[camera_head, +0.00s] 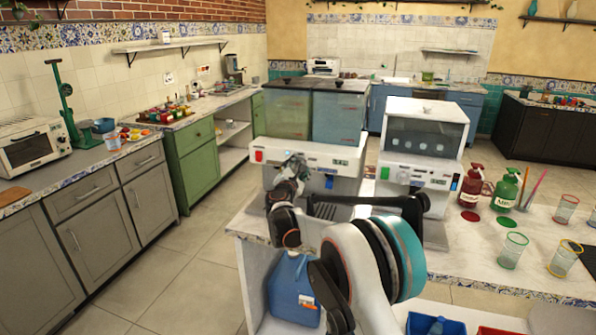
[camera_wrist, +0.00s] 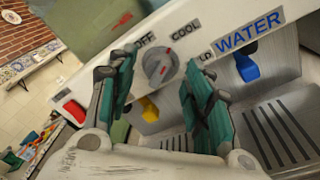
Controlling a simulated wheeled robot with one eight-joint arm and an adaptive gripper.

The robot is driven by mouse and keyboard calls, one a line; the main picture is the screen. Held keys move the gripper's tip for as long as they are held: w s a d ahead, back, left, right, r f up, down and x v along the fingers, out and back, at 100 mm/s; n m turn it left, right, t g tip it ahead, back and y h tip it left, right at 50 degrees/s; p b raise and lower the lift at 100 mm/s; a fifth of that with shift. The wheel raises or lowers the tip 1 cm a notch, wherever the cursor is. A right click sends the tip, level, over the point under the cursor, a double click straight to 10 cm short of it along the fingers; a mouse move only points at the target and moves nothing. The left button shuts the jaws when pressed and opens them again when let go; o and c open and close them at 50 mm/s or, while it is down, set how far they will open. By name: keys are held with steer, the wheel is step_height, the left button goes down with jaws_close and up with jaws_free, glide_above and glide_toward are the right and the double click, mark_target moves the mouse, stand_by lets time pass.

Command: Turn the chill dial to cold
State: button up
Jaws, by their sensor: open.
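The chill dial (camera_wrist: 158,62) is a round grey knob with a small red mark on the white front panel, in the wrist view. The labels OFF, COOL and a partly hidden one ending in "LD" stand around it. My gripper (camera_wrist: 160,68) is open, with its green-padded fingers on either side of the dial in the picture; I cannot tell whether they touch it. The dispenser (camera_head: 345,153) has two tanks on top in the head view. There my gripper (camera_head: 293,165) is in front of its panel and the dial is hidden.
A yellow lever (camera_wrist: 149,110) sits below the dial, and a blue lever (camera_wrist: 247,68) under the WATER label. A second machine (camera_head: 423,145) stands to the right. Red (camera_head: 471,188) and green (camera_head: 505,189) pump bottles and several glasses stand on the counter (camera_head: 465,255).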

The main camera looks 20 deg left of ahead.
steer(key=shift+w, duration=0.3)
steer(key=c, duration=1.1)
steer(key=shift+m, duration=0.3)
steer(key=m, duration=0.7)
steer(key=m+h, duration=0.1)
steer(key=m, duration=0.3)
steer(key=shift+f+m+t, duration=0.25)
steer(key=shift+m+t, duration=0.05)
steer(key=shift+t, duration=0.1)
steer(key=shift+m, duration=0.3)
